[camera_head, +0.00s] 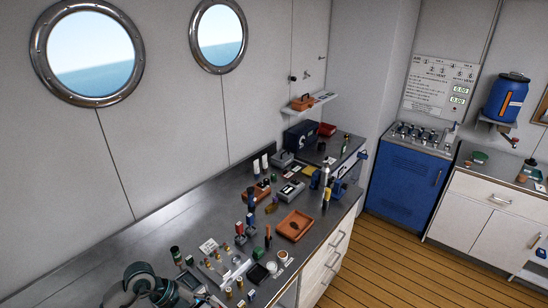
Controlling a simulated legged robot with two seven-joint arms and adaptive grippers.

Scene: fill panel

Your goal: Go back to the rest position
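A long dark workbench (185,222) under two portholes holds many small tools, bottles and an orange tray (294,225). A blue drum (506,98) sits on a wall bracket above a white cabinet (480,205). The wooden floor (385,265) between is clear.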

